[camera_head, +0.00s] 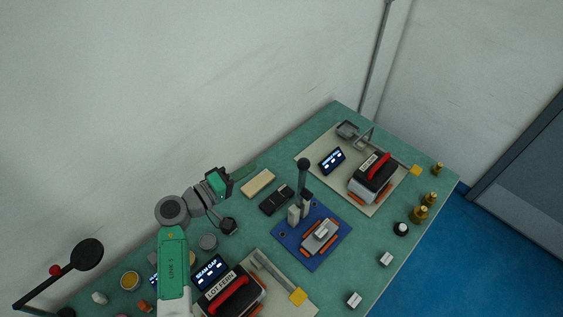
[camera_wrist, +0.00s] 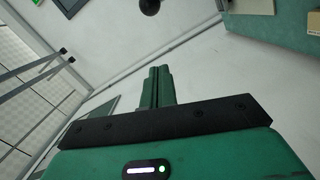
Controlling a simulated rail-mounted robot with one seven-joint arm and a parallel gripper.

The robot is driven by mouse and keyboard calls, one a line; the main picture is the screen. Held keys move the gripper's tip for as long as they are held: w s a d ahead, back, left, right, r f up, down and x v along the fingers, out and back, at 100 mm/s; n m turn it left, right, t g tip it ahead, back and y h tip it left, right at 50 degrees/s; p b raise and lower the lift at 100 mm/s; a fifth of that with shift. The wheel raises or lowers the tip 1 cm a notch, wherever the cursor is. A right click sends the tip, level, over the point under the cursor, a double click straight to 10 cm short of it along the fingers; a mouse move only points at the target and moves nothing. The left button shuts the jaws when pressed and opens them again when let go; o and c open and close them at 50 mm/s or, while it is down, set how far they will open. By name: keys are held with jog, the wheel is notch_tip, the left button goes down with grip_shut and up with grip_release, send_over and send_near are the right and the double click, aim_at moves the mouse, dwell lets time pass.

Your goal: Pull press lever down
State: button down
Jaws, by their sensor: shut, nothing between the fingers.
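The press (camera_head: 294,214) stands on a blue base plate (camera_head: 289,248) near the middle of the green bench in the head view. Its lever (camera_head: 303,174) looks like a dark upright bar with a round knob on top, and it stands raised. A grey part with orange edges (camera_head: 320,235) sits on the same plate in front of the press. My gripper (camera_head: 222,181) is left of the lever, apart from it, over the bench's back edge. In the wrist view my fingers (camera_wrist: 158,87) are together and empty, with wall beyond them. The press is not clearly seen there.
A beige block (camera_head: 258,183) and a black tray (camera_head: 277,200) lie between my gripper and the press. Red-handled fixtures stand right (camera_head: 374,174) and front left (camera_head: 233,293). Several brass pieces (camera_head: 421,213) are at the right edge. A wall rises behind the bench.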

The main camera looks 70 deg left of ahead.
jog(key=w+f+p, duration=0.1)
jog(key=w+p, duration=0.1)
jog(key=w, duration=0.9)
jog(key=shift+w+f, duration=0.25)
jog(key=shift+d, duration=0.15)
